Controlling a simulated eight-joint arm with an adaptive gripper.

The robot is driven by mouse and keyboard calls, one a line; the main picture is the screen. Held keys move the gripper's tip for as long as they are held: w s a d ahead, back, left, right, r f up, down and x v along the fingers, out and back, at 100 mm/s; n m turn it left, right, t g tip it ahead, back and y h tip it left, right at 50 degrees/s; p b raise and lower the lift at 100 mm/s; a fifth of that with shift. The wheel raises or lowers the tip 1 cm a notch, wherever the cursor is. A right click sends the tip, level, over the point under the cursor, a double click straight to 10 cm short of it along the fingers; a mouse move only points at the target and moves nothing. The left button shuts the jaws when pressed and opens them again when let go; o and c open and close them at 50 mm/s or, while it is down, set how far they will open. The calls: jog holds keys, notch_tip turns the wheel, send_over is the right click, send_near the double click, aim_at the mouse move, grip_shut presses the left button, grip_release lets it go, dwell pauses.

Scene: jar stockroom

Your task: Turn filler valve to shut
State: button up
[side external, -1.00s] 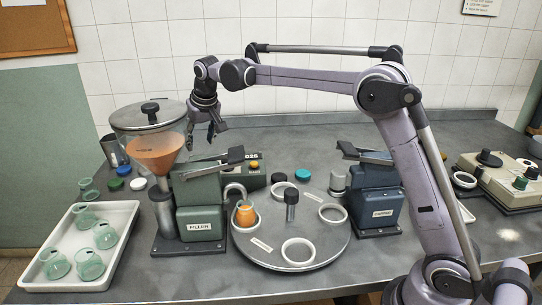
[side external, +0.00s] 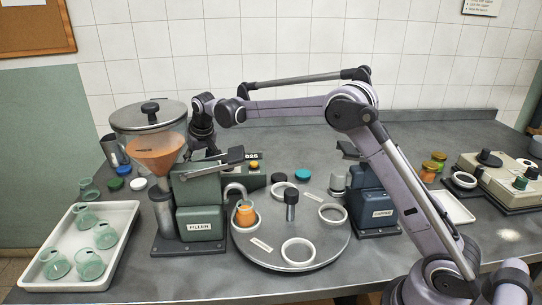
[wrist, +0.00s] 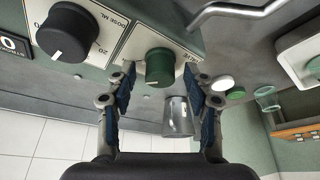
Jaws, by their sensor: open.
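The filler (side external: 202,190) is a green machine with a hopper of orange contents, on the left of the bench in the side view. In the wrist view its back panel shows a green valve knob (wrist: 158,66) beside a partly hidden label. A larger black dose knob (wrist: 68,32) sits to its left. My gripper (wrist: 162,84) is open, with one finger on each side of the green knob near its lower edge; I cannot tell whether they touch it. In the side view my gripper is behind the filler, its fingertips hidden.
A jar with orange contents (side external: 245,214) stands under the spout on the round turntable (side external: 322,252). The blue capper (side external: 374,195) is to the right. A white tray (side external: 122,232) of empty green jars is on the left. A metal cup (wrist: 178,116) is near my right finger.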

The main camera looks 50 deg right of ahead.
grip_shut()
jog(key=shift+n, duration=0.3)
jog(key=n+y, duration=0.1)
jog(key=n, duration=0.2)
jog(key=shift+d+n+y, duration=0.15)
jog(key=shift+n+y, duration=0.15)
jog(key=n+y, duration=0.1)
jog(key=n, duration=0.3)
jog(key=shift+d+n+g+y, duration=0.1)
jog(key=shift+n+g+y, duration=0.2)
jog(key=shift+g+y, duration=0.1)
jog(key=n+g+y, duration=0.1)
jog(key=n, duration=0.3)
jog(key=shift+w, duration=0.1)
jog(key=n, duration=0.2)
jog(key=n+g, duration=0.1)
jog(key=n, duration=0.1)
jog(key=shift+n+g+y, duration=0.3)
jog(key=shift+y, duration=0.1)
jog(key=shift+n, duration=0.3)
